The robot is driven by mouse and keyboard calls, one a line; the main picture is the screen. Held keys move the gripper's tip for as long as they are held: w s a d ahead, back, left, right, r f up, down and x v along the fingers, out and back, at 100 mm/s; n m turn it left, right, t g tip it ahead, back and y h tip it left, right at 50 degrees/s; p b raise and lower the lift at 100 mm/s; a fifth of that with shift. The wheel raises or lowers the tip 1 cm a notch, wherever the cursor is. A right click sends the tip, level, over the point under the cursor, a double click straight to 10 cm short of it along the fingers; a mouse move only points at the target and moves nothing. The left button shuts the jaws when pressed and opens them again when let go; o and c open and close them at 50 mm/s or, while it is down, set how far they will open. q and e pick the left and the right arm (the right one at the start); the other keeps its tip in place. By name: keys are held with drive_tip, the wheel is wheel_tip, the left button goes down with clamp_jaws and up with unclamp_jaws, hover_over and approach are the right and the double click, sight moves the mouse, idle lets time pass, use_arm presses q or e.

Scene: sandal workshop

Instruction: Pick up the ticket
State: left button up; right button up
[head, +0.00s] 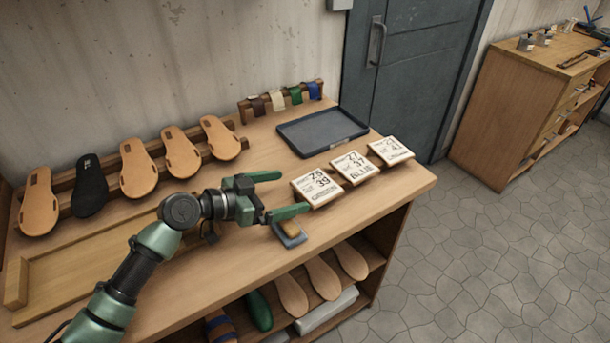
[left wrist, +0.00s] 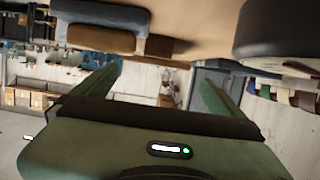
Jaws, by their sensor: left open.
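Three square cream tickets with dark print lie in a row on the right part of the bench in the head view. The nearest ticket (head: 318,188) seems to read GREEN, the middle ticket (head: 354,167) reads BLUE, and the print on the far ticket (head: 390,151) is too small to read surely. My left gripper (head: 293,191) is open, its fingers pointing right at the left side of the nearest ticket, with nothing seen between them. In the left wrist view, my open fingers (left wrist: 155,88) show with no ticket recognisable between them. My right gripper is out of view.
A small blue-grey and tan block (head: 290,236) lies by the lower finger. A dark tray (head: 322,130) is behind the tickets. Sandal soles (head: 139,168) lean on a rack at left, and coloured straps (head: 296,96) hang at the back. The bench's right edge is near the tickets.

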sight(314, 187)
use_arm(q)
drive_tip(key=shift+w+d, duration=0.25)
drive_tip(key=d, duration=0.1)
drive_tip(key=d+p, duration=0.1)
drive_tip(key=w+d+p, duration=0.1)
drive_tip(key=shift+w+d+f, duration=0.1)
drive_tip(key=shift+d+f, duration=0.2)
drive_tip(key=shift+d, duration=0.05)
drive_tip(key=shift+w+d+f+p, duration=0.4)
drive_tip(key=shift+w+d+f, duration=0.2)
drive_tip(key=shift+w+d, duration=0.15)
drive_tip(key=shift+w+d+f, duration=0.25)
drive_tip(key=shift+d, duration=0.1)
drive_tip(key=c, duration=1.1)
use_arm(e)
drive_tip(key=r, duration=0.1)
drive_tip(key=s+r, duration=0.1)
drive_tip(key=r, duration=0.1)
use_arm(q)
drive_tip(key=shift+o, duration=0.2)
drive_tip(key=shift+r, duration=0.1)
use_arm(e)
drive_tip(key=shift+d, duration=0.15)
